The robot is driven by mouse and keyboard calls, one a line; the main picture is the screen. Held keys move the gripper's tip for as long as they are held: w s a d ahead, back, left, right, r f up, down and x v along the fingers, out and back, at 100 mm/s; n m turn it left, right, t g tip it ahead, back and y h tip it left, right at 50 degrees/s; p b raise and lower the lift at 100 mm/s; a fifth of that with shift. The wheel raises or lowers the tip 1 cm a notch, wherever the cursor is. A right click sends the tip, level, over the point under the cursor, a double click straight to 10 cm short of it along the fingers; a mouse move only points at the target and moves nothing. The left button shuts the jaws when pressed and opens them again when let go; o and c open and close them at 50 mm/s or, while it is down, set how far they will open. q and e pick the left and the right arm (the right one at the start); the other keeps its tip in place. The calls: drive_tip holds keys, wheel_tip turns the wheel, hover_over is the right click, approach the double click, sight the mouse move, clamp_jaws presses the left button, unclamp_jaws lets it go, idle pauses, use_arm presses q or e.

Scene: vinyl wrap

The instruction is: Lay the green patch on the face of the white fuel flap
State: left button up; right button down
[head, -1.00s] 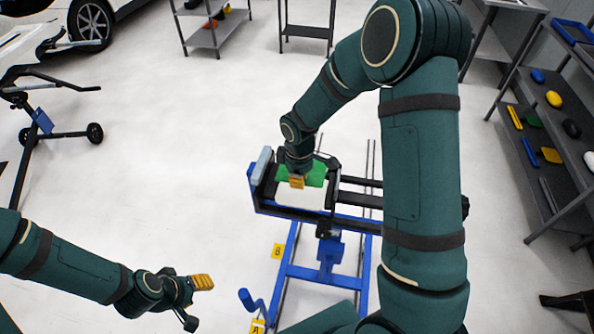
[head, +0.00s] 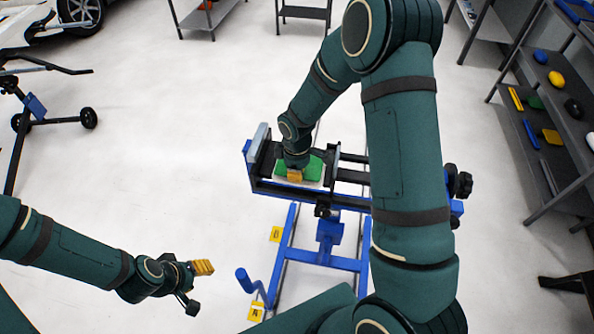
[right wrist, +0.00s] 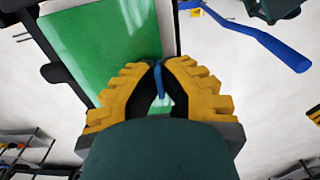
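The green patch (head: 314,168) lies over most of the white fuel flap (head: 312,184), which is on a blue and black stand. A white margin shows along the near edge. In the right wrist view the patch (right wrist: 105,45) looks flat, with pale strips beside it.
A shelf rack (head: 540,160) with colored blocks stands at the right. A wheeled black stand (head: 50,125) is at the left. Open floor lies between it and the blue stand.

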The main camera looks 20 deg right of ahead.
drive_tip(key=shift+f+b, duration=0.8)
idle(1.8)
idle(0.3)
drive_tip(key=c, duration=1.1)
unclamp_jaws()
drive_tip(key=shift+o, duration=0.2)
wheel_tip(320, 180, up, 12)
drive_tip(key=shift+s, duration=0.1)
drive_tip(key=s+a+f+m+y+b, duration=0.1)
drive_tip(key=s+a+f+m, duration=0.3)
drive_tip(key=f, duration=0.4)
drive_tip(key=s+a+f+m+t+y+b, duration=0.1)
drive_tip(key=s+a+f+m+b, duration=0.2)
drive_tip(key=f, duration=0.5)
drive_tip(key=s+a+f+m+y+b, duration=0.2)
drive_tip(key=s+a+f+m, duration=0.3)
drive_tip(key=f, duration=0.4)
drive_tip(key=shift+s+a+m+t, duration=0.35)
drive_tip(key=shift+s+a, duration=0.25)
drive_tip(key=shift+s, duration=0.55)
